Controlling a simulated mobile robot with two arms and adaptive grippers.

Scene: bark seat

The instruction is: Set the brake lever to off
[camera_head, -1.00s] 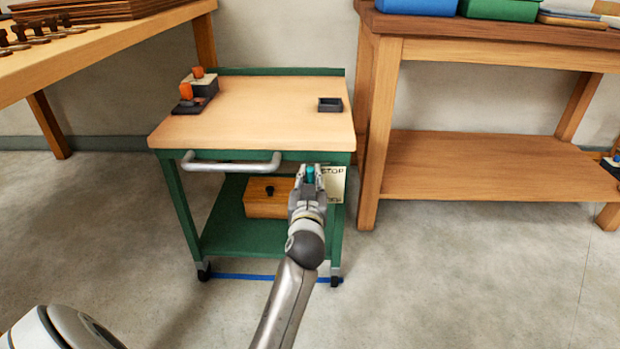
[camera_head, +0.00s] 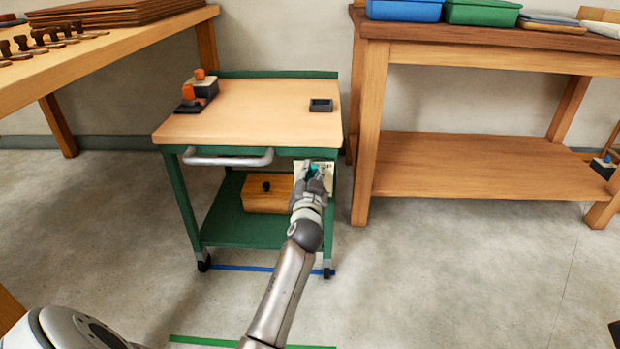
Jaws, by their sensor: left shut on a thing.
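The green cart (camera_head: 238,219) with a wooden top stands ahead. A pale label plate (camera_head: 300,168) is on its front right, mostly covered by my gripper, its writing too small to read. The brake lever's teal grip (camera_head: 312,172) shows in front of the plate, leaning to the right. My left gripper (camera_head: 315,176) is shut on this grip, and its fingers hide much of the lever. My right gripper is not in view.
A grey push handle (camera_head: 228,159) crosses the cart's front, left of the lever. A wooden box (camera_head: 266,198) sits on the lower shelf. A wooden bench (camera_head: 455,170) stands close on the right, another table (camera_head: 100,46) on the left. The floor in front is clear.

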